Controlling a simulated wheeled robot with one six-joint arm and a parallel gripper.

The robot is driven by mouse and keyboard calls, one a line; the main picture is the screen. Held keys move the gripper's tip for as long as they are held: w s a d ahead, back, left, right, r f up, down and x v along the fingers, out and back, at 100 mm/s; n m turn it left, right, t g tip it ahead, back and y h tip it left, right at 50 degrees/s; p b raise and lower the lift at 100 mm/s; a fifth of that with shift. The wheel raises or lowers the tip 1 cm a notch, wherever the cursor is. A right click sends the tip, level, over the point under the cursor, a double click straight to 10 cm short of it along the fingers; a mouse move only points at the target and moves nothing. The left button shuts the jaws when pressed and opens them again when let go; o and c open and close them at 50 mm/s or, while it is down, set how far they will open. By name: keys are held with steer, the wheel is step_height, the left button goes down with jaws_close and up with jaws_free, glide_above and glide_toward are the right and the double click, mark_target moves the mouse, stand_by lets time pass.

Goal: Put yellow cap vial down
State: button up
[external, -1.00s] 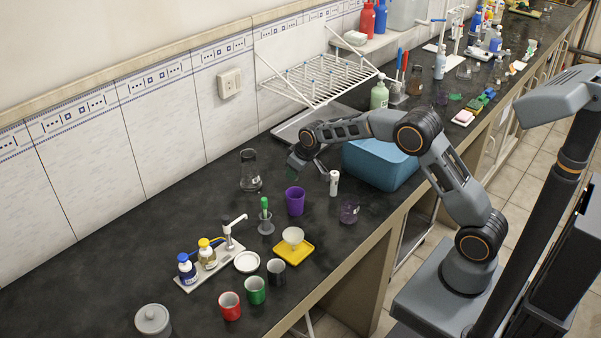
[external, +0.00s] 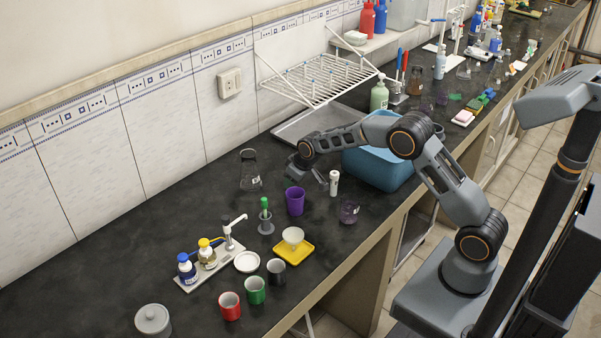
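My gripper (external: 312,178) is low over the bench, left of the blue tub and behind the purple cup. Its fingers are small and dark here, and I cannot tell whether they are open or hold a vial. No yellow-capped vial can be made out at the gripper. A small bottle with a yellow cap (external: 207,258) stands on a white stand at the left front, well away from my gripper; I cannot tell whether it is the task's vial.
A white cylinder (external: 334,184) stands close right of my gripper, the purple cup (external: 295,203) just in front. A glass flask (external: 249,174) is to the left, the blue tub (external: 392,174) to the right. The dark bench (external: 130,240) is clear at left.

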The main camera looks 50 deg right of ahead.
steer(key=shift+o, duration=1.2)
steer(key=shift+r, duration=0.45)
steer(key=a+v, duration=0.1)
steer(key=v, duration=1)
steer(key=s+d+r, duration=0.1)
steer(key=s+r, duration=0.2)
steer(key=s, duration=0.4)
steer(key=s+d+r, duration=0.2)
steer(key=s+r, duration=0.1)
steer(key=s, duration=0.4)
steer(key=s+d+f+m, duration=0.1)
steer(key=s+f, duration=0.1)
steer(key=s, duration=1.6)
steer(key=shift+s+m+g+h+b, duration=0.3)
steer(key=shift+m+g, duration=0.1)
